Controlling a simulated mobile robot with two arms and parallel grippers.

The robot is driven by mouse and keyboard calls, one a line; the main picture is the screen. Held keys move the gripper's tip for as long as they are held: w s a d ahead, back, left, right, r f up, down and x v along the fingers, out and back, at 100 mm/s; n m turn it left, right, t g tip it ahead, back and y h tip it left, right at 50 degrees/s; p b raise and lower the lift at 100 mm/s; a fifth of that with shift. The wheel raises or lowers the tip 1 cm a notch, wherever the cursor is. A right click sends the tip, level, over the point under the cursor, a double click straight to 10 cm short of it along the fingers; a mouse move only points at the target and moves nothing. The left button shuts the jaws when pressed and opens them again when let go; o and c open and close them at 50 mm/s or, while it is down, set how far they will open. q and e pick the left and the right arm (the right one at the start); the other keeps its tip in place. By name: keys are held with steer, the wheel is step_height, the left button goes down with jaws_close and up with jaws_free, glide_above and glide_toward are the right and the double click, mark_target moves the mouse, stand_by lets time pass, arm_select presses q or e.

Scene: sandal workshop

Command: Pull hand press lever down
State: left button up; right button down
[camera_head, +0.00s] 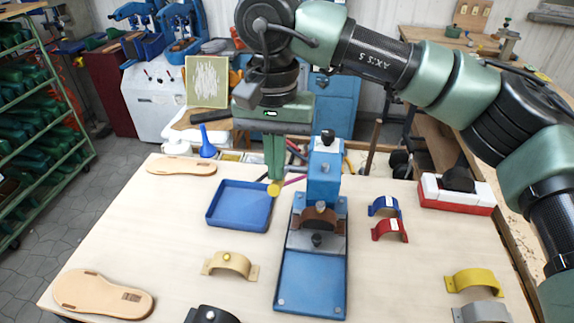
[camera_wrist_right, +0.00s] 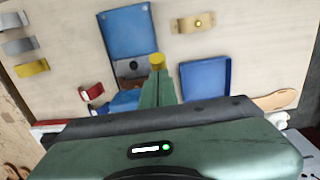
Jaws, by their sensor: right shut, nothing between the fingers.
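The hand press (camera_head: 325,175) stands on the table, a blue upright with a brown block (camera_head: 318,220) above a blue base plate (camera_head: 310,283). Its lever is a thin pink rod (camera_head: 294,181) reaching left from the upright to a yellow knob (camera_head: 274,189). My right gripper (camera_head: 274,176) points down, shut and empty, with its green fingertips right at the knob. I cannot tell whether they touch it. In the right wrist view the yellow knob (camera_wrist_right: 157,60) shows just past the fingertips (camera_wrist_right: 158,75). My left gripper is out of view.
A blue tray (camera_head: 211,213) lies left of the press. Sandal soles (camera_head: 105,294) and a tan strap (camera_head: 229,265) lie further left. Blue and red straps (camera_head: 390,231), yellow and grey straps (camera_head: 475,281), and a red-white block (camera_head: 457,195) are on the right.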

steer(key=shift+s+f+b, duration=0.2)
steer(key=shift+f+b, duration=0.15)
steer(key=shift+f, duration=0.15)
steer(key=shift+s+f+b, duration=0.15)
steer(key=shift+f+b, duration=0.2)
steer(key=shift+f, duration=0.1)
steer(key=shift+s+a+f+b, duration=0.1)
steer(key=shift+s+f+b, duration=0.05)
steer(key=shift+f+b, duration=0.45)
steer(key=shift+s+f+b, duration=0.15)
steer(key=shift+f+b, duration=0.3)
steer(key=shift+f, duration=0.1)
steer(key=shift+s+f+b, duration=0.1)
steer(key=shift+f+b, duration=0.75)
steer(key=shift+f, duration=0.2)
steer(key=p, duration=0.9)
glide_toward(275, 188)
steer(key=w+f, duration=0.1)
steer(key=w, duration=0.2)
steer(key=w+f, duration=0.1)
steer(key=shift+w+d+f, duration=0.3)
steer(key=shift+f, duration=0.05)
